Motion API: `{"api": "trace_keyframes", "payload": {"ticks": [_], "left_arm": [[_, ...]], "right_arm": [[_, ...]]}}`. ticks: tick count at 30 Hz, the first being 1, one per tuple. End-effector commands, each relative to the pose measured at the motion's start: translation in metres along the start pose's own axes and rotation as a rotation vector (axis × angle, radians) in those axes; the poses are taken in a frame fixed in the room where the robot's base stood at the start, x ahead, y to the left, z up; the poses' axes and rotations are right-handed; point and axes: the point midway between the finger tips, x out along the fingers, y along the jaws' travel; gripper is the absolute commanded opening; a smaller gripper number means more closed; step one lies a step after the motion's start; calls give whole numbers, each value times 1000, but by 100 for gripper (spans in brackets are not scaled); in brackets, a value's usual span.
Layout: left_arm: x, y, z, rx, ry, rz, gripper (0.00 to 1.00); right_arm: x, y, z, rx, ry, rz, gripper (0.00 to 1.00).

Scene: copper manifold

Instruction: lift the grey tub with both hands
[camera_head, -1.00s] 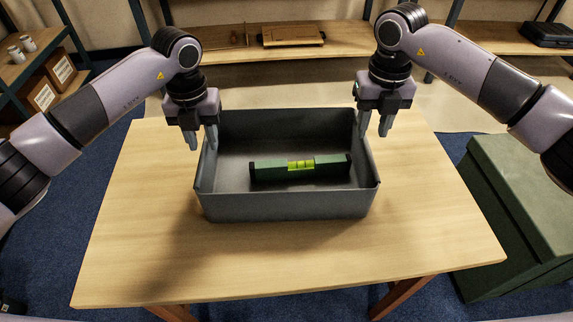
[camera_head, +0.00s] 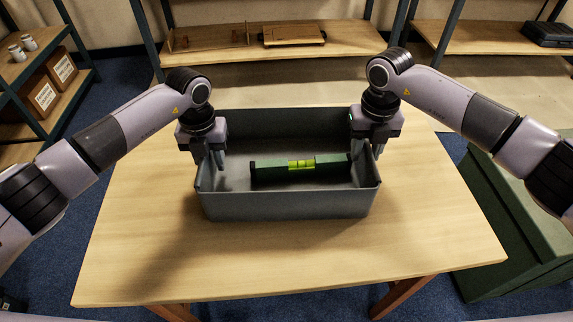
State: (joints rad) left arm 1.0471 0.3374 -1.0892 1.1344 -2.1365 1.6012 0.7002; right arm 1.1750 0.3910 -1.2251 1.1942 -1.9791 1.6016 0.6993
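The grey tub (camera_head: 290,206) stands upright on the wooden table. A green spirit level with a yellow-green vial section (camera_head: 300,166) lies inside it. My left gripper (camera_head: 209,160) is at the tub's left wall, its fingers apart and pointing down, seemingly one on each side of the rim. My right gripper (camera_head: 366,150) is in a like position at the right wall, fingers also apart. The finger tips are partly hard to make out against the grey walls, so I cannot tell whether they touch the tub.
The wooden table (camera_head: 430,225) is otherwise clear around the tub. A green box (camera_head: 525,215) stands on the floor at the right. Shelves with a wooden board (camera_head: 293,36) are behind, and a rack with cartons (camera_head: 40,95) is at the left.

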Motion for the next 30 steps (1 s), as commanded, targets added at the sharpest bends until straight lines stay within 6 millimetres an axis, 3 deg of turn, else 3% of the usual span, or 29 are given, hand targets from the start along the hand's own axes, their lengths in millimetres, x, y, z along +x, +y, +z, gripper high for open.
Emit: {"api": "trace_keyframes", "payload": {"ticks": [2,6,30], "left_arm": [[0,0,0,0,0,0,34],[0,0,0,0,1,0,0],[-2,0,1,0,-2,-3,0]], "right_arm": [[0,0,0,0,0,0,35],[0,0,0,0,1,0,0],[0,-1,0,1,1,-1,0]]}}
